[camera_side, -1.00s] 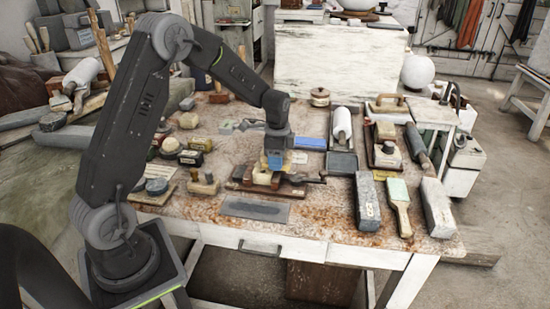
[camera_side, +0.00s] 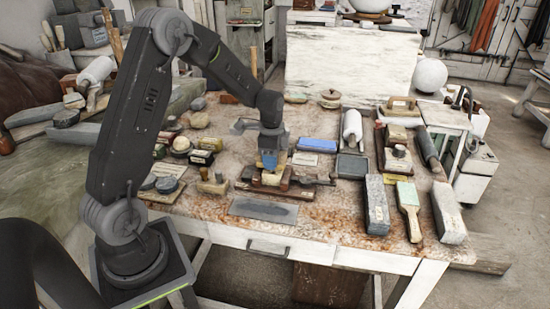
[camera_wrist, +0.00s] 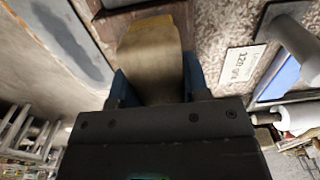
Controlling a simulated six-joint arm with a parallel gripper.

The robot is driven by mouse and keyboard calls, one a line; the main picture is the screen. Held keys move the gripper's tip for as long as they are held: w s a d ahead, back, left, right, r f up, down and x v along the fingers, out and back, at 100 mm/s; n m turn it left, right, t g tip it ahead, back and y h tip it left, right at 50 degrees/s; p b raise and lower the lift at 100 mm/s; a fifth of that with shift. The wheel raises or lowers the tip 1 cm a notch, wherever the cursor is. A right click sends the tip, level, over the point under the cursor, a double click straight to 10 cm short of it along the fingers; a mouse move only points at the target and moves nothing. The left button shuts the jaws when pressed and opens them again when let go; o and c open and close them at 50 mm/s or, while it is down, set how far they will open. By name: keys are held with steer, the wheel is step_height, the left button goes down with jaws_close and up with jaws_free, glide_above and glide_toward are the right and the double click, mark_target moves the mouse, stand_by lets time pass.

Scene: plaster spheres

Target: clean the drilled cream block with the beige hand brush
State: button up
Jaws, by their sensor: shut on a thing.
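My gripper (camera_side: 270,160) is low over the middle of the worktable, pointing down. Its blue fingers (camera_wrist: 155,78) are shut on a tan, rounded-end body in the wrist view, which I take for the beige hand brush (camera_wrist: 150,50). The brush's bristles are hidden from the wrist camera. Below the gripper in the side view is a small cream-brown patch on a dark wooden holder (camera_side: 247,186). The drilled cream block cannot be told apart from the brush there, and its holes do not show. Whether brush and block touch is unclear.
A blue block (camera_side: 317,145) and a white roller (camera_side: 352,128) lie right of the gripper. Grey blocks (camera_side: 376,205) and a green-topped brush (camera_side: 409,200) lie further right. Stones and small blocks crowd the left. A flat grey plate (camera_side: 264,211) lies in front.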

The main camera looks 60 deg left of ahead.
mark_target(286, 154)
steer(key=shift+w+d+r, duration=0.65)
steer(key=shift+w+d, duration=0.1)
steer(key=shift+d, duration=0.05)
steer(key=shift+f, duration=0.65)
stand_by(0.5)
steer(key=shift+w+d, duration=0.75)
steer(key=shift+w, duration=0.05)
steer(key=shift+s+a, duration=0.1)
steer(key=shift+s+a, duration=1.45)
